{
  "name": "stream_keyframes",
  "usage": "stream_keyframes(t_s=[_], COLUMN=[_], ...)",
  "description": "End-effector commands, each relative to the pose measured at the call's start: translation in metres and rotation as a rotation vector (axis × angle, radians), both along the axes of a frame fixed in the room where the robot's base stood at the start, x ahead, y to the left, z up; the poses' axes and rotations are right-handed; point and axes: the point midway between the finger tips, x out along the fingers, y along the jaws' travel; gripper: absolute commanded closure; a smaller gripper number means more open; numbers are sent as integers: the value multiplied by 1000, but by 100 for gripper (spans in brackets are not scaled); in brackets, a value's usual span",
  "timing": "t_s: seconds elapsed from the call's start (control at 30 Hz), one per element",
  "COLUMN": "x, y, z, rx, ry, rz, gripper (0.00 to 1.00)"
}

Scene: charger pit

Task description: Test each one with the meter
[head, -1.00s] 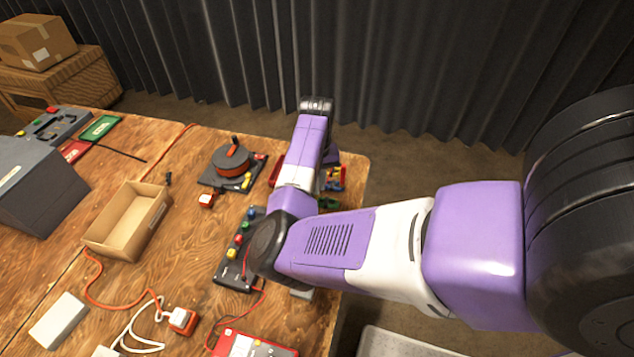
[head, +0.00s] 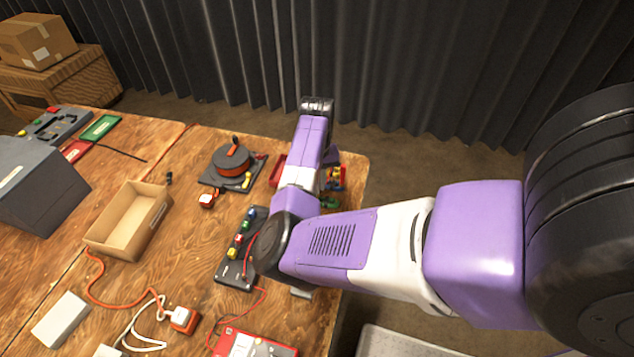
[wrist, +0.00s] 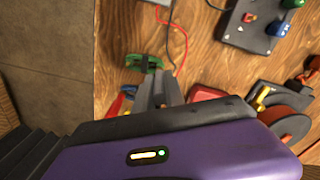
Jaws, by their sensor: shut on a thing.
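The red and white meter (head: 250,345) lies at the front edge of the head view, with a red lead running from it. A black board (head: 238,272) with coloured plugs stands behind it and also shows in the wrist view (wrist: 240,32). My gripper (wrist: 150,82) points down in the wrist view, its grey fingers close together. A green piece (wrist: 150,62) is at the fingertips, and I appear to be shut on it. A red wire (wrist: 185,42) runs close to the fingers. In the head view my arm hides the gripper.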

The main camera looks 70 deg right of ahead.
Motion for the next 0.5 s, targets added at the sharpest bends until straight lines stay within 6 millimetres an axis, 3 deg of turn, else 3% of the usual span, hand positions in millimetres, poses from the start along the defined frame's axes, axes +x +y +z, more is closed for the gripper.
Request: stream_keyframes(t_s=[0.5], x=[0], y=[0], z=[-9], rx=[1], ry=[1], rz=[0], gripper=[100])
